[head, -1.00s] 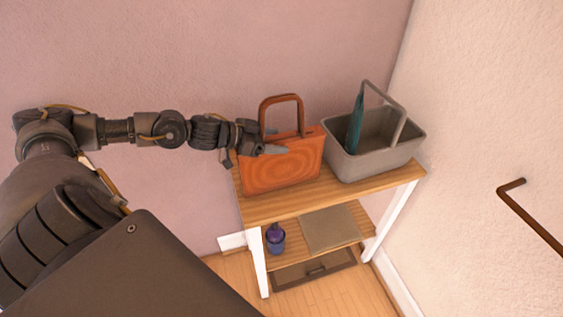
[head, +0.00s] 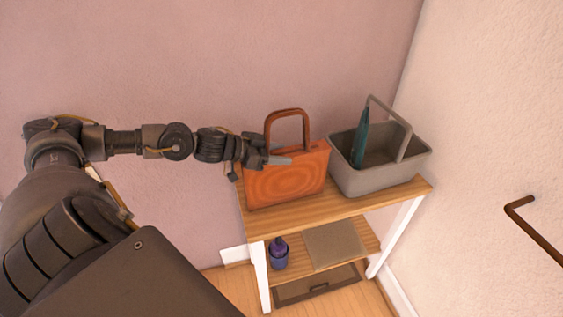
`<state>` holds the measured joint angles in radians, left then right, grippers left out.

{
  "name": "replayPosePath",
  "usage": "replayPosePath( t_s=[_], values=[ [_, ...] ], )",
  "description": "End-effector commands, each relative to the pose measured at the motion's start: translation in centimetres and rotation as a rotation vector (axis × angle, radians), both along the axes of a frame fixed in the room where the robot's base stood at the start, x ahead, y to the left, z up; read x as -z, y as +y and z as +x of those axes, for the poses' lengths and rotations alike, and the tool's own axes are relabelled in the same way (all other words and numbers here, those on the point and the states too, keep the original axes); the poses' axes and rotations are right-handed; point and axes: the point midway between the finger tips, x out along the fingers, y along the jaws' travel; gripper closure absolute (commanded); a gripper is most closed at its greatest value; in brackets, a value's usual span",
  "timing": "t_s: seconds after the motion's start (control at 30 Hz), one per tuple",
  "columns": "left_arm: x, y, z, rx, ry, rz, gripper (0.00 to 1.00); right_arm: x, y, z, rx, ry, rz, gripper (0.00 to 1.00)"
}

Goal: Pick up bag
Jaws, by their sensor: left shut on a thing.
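The orange bag (head: 288,184) stands upright on the left part of the wooden shelf's top, its arched handle up. My left gripper (head: 278,157) reaches in from the left at the bag's upper left edge, with its fingers across the top of the bag below the handle. It is shut on the bag; the exact grip is hard to see at this size. My right gripper is out of view.
A grey basket (head: 376,178) with a teal item (head: 361,138) in it stands close to the bag's right. The shelf top (head: 335,208) carries both. Lower down are a purple-blue pot (head: 279,256) and a flat tan item (head: 333,244). Walls stand behind and right.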

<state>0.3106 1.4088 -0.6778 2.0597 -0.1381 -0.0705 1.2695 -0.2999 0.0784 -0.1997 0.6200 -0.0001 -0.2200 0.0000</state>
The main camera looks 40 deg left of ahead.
Motion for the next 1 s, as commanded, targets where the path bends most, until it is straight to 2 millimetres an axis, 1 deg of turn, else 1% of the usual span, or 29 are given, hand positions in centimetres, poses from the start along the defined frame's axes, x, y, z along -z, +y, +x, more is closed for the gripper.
replayPosePath(
  t_s=[0.03,0.17,0.43,0.63,0.9,1.0],
  values=[
    [-0.5,0.0,0.1,0.0,-0.008,-0.002,1.0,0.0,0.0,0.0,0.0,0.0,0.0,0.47],
    [-1.2,0.0,0.2,0.001,-0.009,0.0,1.0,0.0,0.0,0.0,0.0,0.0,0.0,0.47],
    [-3.5,-0.1,0.1,0.001,-0.011,0.0,1.0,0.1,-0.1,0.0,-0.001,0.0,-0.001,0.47],
    [-5.5,-1.5,-1.1,0.002,-0.01,0.0,1.0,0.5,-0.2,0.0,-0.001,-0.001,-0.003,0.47],
    [-9.5,-4.0,-3.3,0.004,-0.012,0.0,1.0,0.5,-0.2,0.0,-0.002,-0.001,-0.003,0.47],
    [-10.0,-5.2,-4.3,0.003,-0.009,-0.002,1.0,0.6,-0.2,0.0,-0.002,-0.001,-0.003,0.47]
  ],
)
